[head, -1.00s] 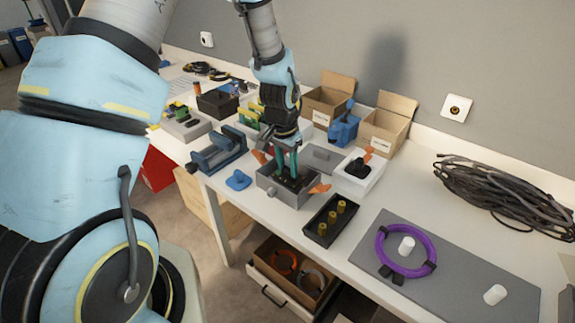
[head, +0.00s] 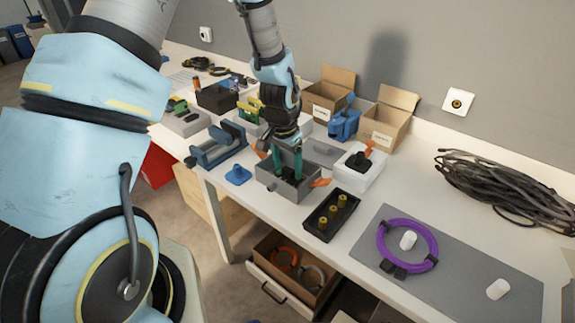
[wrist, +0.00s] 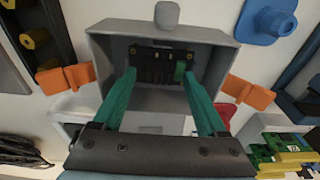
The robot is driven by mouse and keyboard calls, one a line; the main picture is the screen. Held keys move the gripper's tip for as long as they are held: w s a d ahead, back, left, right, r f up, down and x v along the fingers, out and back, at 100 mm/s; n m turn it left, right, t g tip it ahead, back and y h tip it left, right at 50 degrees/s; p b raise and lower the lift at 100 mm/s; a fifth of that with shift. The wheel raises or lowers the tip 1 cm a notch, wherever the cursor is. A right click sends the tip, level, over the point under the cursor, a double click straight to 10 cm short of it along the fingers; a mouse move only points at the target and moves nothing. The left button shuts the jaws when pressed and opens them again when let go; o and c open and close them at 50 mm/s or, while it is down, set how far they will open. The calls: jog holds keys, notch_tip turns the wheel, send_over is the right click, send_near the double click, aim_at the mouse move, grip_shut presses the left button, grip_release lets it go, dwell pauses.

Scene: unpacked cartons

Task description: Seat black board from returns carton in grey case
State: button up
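The grey case (head: 272,185) stands open on the table, with orange clips at two opposite sides. In the wrist view, the case (wrist: 215,35) fills the upper middle. The black board (wrist: 157,66) lies inside it, with a small green part near its right end; how fully it sits down is hard to tell. My gripper (head: 288,178) points down into the case. In the wrist view, its green fingers (wrist: 160,74) stand apart at the board's two ends and seem open, not clamped. The returns carton cannot be told for certain among the cartons (head: 388,118).
A black tray with yellow-topped parts (head: 331,214) stands just right of the case. A blue vise (head: 218,146) and a small blue piece (head: 238,175) are at its left. A white box (head: 360,168) stands behind right. A purple cable ring (head: 407,246) lies on a grey mat.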

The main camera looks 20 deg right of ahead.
notch_tip(320, 180, up, 11)
jog(key=a+b, duration=0.1)
jog(key=shift+s+f+b, duration=0.15)
jog(key=shift+s+b, duration=0.2)
jog(key=shift+b, duration=0.05)
jog(key=shift+a, duration=0.1)
dwell(0.3)
jog(key=s+a+r+n, duration=0.1)
jog(key=a+n, duration=0.4)
jog(key=a, duration=0.9)
jog(key=s+a+r+n+t+y, duration=0.1)
jog(key=a+n, duration=0.5)
jog(key=a, duration=0.8)
notch_tip(320, 180, up, 2)
jog(key=shift+s+a+r, duration=0.25)
jog(key=shift+s+a, duration=0.15)
jog(key=shift+s, duration=0.2)
